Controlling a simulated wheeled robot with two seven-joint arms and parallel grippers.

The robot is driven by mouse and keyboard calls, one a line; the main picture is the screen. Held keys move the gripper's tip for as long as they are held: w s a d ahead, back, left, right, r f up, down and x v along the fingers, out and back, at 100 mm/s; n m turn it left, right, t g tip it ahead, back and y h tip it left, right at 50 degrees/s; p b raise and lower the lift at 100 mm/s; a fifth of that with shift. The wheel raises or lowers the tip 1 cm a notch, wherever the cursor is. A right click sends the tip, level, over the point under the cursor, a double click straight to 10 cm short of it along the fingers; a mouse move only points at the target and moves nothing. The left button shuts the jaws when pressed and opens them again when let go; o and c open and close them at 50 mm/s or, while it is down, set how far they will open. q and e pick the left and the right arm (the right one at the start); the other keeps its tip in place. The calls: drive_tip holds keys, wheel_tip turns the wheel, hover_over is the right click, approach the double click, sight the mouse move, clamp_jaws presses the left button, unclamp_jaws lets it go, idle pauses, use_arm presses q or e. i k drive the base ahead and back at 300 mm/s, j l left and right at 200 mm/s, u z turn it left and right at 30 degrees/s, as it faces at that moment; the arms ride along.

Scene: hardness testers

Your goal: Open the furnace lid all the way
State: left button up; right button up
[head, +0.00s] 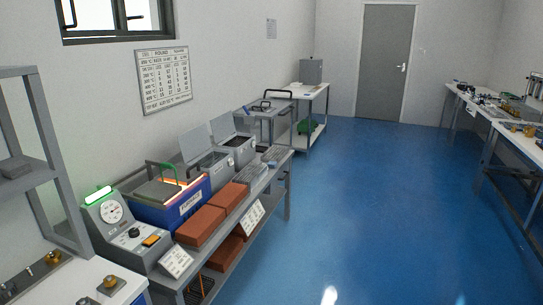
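The furnace (185,211) is a blue box with a white label on its front, on a long grey bench at the left. Its lid (158,191) is a grey plate with a green arched handle (163,168) on top. A bright orange glow shows along the right part of the furnace's top, beside the lid. I cannot tell how far the lid stands open. Neither of my grippers is in view.
A grey control box (125,232) with a dial and a lit green lamp stands left of the furnace. Orange bricks (200,228) lie in front of it. Two grey open-lidded bins (209,163) stand beyond. The blue floor (365,215) right of the bench is clear.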

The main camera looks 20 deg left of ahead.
sight(157, 191)
drive_tip(key=i, duration=0.7)
drive_tip(key=i+l+u, duration=0.15)
drive_tip(key=i, duration=0.6)
drive_tip(key=i+l+u, duration=0.1)
drive_tip(key=i+u, duration=0.25)
drive_tip(key=i+l+u, duration=0.35)
drive_tip(key=i, duration=0.2)
drive_tip(key=i+l+u, duration=0.25)
drive_tip(key=i+u, duration=0.15)
